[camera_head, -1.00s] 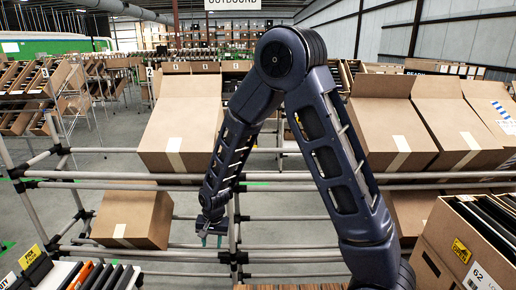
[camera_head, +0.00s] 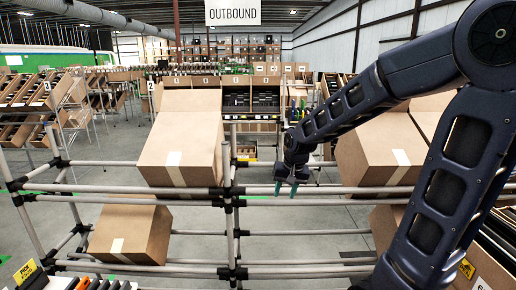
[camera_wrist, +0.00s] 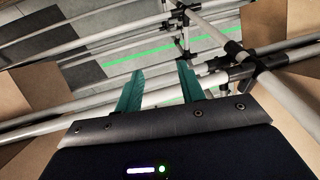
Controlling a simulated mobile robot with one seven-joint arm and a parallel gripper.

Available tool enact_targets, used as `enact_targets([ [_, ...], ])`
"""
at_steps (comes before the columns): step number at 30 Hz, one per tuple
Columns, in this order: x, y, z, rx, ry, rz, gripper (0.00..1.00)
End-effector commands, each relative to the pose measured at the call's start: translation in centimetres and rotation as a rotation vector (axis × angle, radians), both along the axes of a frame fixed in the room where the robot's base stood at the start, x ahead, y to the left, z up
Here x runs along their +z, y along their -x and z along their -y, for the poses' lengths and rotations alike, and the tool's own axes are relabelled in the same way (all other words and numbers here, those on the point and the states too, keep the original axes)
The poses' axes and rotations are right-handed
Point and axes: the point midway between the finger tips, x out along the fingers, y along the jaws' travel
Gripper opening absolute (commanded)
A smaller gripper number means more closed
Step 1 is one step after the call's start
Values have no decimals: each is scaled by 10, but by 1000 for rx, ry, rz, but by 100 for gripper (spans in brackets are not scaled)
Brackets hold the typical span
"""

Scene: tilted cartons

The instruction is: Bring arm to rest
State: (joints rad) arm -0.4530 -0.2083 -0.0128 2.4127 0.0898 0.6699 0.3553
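My gripper (camera_head: 286,188) hangs from my dark blue arm near the middle of the head view, fingers pointing down, in front of the upper rack rails. In the wrist view its two green fingers (camera_wrist: 159,92) stand apart with nothing between them. It is open and empty. A tilted carton (camera_head: 178,150) sits on the rack to its left, apart from it. Another tilted carton (camera_head: 375,155) is to its right, partly hidden by my arm.
Pipe rack rails (camera_head: 120,188) run across the front. A lower carton (camera_head: 128,232) sits at the left. An upright rack post (camera_head: 231,215) stands just left of my gripper. Shelves with several bins (camera_head: 252,98) stand behind.

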Motion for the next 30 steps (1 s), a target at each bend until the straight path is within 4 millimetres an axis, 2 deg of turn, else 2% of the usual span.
enact_targets([
  [1,10,3,15,-8,1,16,39],
  [6,36,21,59,-13,20,55,39],
  [11,56,42,98,-22,45,92,39],
  [18,79,83,147,-37,95,142,39],
  [24,90,115,175,-50,136,170,39],
  [30,93,130,186,-55,157,179,39],
])
